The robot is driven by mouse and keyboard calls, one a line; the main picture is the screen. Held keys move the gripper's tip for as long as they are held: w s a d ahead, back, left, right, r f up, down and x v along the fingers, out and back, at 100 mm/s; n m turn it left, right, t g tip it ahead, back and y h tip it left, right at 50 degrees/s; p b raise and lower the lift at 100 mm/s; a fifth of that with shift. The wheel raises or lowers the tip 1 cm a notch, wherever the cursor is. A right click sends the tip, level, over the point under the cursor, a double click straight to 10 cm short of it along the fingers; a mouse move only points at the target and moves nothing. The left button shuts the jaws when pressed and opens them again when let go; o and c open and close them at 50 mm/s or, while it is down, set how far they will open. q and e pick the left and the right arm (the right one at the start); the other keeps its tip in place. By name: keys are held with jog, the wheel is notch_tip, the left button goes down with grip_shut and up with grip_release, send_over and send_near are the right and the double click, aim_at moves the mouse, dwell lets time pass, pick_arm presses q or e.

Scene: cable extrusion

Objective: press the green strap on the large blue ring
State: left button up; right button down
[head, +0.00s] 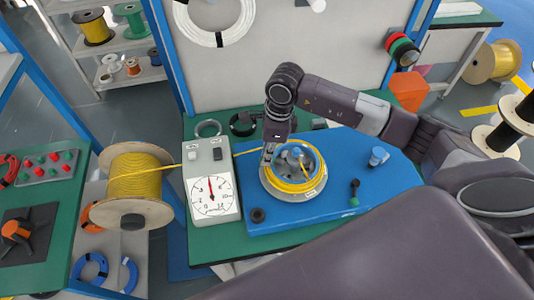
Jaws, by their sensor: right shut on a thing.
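A larger blue ring (90,268) of cable lies on the low shelf at the lower left, beside a smaller blue ring (129,273). I cannot make out a green strap on either. My right gripper (267,155) points down at the left side of the round winder and is shut, it seems on the yellow cable (246,151); its fingertips are small and hard to see. Yellow cable is wound around the winder (294,193) on the blue plate (337,146). My left gripper is not in view.
A spool of yellow cable (137,177) feeds the cable past a dial gauge box (211,195). A blue knob (376,156) and a green-tipped lever (354,200) stand on the blue plate. A left bench (64,223) holds buttons. My arm covers the lower right.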

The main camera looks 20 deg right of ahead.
jog(key=shift+s+f+b, duration=0.2)
jog(key=shift+f+b, duration=0.1)
jog(key=shift+b, duration=0.1)
dwell(1.3)
jog(key=c, duration=1.8)
grip_release()
jog(key=shift+w, duration=0.1)
jog(key=shift+c, duration=0.2)
jog(key=shift+r, duration=0.1)
jog(key=shift+r+p, duration=2.15)
jog(key=shift+r, duration=1.9)
jog(key=shift+w, duration=0.1)
